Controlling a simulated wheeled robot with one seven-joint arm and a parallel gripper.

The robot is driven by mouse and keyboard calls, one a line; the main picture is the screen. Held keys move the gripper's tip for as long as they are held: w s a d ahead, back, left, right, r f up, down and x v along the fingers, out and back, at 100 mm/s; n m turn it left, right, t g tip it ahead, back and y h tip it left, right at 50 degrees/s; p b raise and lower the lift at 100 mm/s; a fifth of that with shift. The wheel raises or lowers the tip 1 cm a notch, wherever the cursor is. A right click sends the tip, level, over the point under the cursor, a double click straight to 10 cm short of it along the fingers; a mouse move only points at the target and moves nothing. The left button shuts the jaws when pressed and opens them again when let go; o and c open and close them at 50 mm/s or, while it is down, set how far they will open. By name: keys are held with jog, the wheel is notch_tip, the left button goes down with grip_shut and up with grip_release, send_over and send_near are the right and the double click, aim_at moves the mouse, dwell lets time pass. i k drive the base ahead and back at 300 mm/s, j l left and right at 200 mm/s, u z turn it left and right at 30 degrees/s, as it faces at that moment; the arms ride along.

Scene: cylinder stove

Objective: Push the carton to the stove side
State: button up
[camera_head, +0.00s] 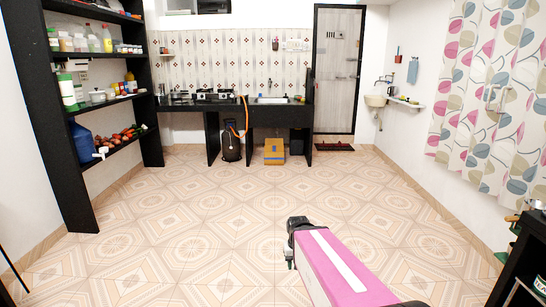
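The carton (274,151) is a yellow-orange box on the floor at the back, under the black counter and below the sink. The stove (215,95) sits on the counter to the left of the sink. A dark gas cylinder (230,146) stands on the floor below the stove, to the left of the carton, with an orange hose (242,122) running up to the counter. My pink arm reaches in from the lower right. Its dark end (297,224) is over the open floor, far in front of the carton. I cannot make out the gripper fingers.
The tiled floor (190,205) between me and the counter is clear. Black shelves (82,190) stand at the left. A dark container (297,142) is right of the carton, beside the counter's end support. A door with a dark mat (334,147) is at back right.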

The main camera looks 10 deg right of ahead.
aim_at(271, 158)
jog(key=z, duration=0.1)
jog(key=i, duration=6.05)
jog(key=i+l+z, duration=0.15)
jog(key=i, duration=0.3)
